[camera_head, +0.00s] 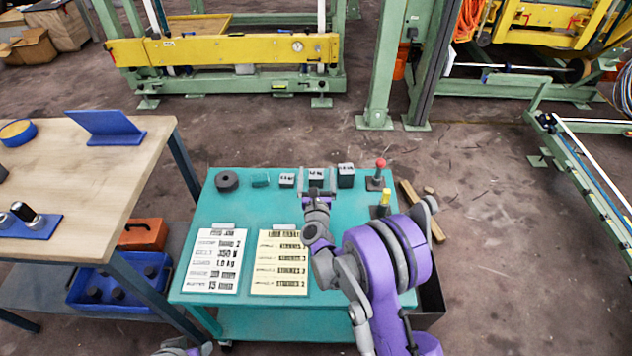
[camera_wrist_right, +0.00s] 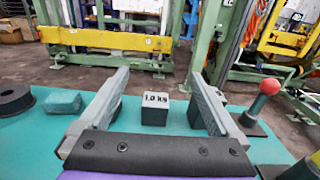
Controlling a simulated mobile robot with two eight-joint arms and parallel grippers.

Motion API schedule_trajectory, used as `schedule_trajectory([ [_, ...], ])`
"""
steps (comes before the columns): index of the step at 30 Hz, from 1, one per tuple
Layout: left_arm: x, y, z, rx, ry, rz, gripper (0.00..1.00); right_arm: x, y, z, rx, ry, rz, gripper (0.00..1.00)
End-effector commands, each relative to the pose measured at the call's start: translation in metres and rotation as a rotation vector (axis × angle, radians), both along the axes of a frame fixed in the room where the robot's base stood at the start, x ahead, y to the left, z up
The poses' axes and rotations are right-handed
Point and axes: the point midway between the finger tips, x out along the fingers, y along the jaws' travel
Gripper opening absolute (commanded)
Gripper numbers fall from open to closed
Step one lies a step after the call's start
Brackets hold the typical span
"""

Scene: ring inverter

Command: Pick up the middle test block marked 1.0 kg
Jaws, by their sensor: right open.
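The middle test block (camera_head: 316,175) is a small dark block with a white label, standing upright on the teal cart top (camera_head: 260,212) between two other blocks. In the wrist view its label reads 1.0 kg (camera_wrist_right: 155,110). My right gripper (camera_head: 317,184) is open on the near side of it. In the wrist view the block shows between the two spread fingers (camera_wrist_right: 158,82), with clear gaps on both sides. No contact is visible. A smaller block (camera_head: 287,181) stands to the left and a larger one (camera_head: 346,177) to the right; the fingers partly hide both in the wrist view.
A black ring (camera_head: 227,181) and a teal block (camera_head: 260,180) lie left of the blocks. A red-knobbed lever (camera_head: 380,166) and a yellow-topped part (camera_head: 384,200) stand to the right. Two printed sheets (camera_head: 216,262) (camera_head: 280,264) lie nearer. A wooden table (camera_head: 75,190) stands left.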

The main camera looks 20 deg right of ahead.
Motion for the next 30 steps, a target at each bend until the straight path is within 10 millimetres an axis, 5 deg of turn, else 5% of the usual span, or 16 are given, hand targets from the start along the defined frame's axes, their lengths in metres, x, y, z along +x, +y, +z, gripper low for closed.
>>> schedule_trajectory([
  [13, 0.0, 0.0, -0.017, 0.0, 0.006, 0.0, 0.5, 0.0, -0.001, -0.081, 0.011, -0.004, -0.005, 0.97],
  [20, 0.0, 0.0, -0.016, 0.0, 0.005, 0.0, 0.5, 0.016, -0.005, -0.08, 0.011, -0.004, -0.004, 0.97],
  [30, 0.0, 0.0, -0.016, 0.0, 0.006, 0.0, 0.5, 0.066, -0.019, -0.08, 0.011, -0.004, -0.005, 0.97],
])
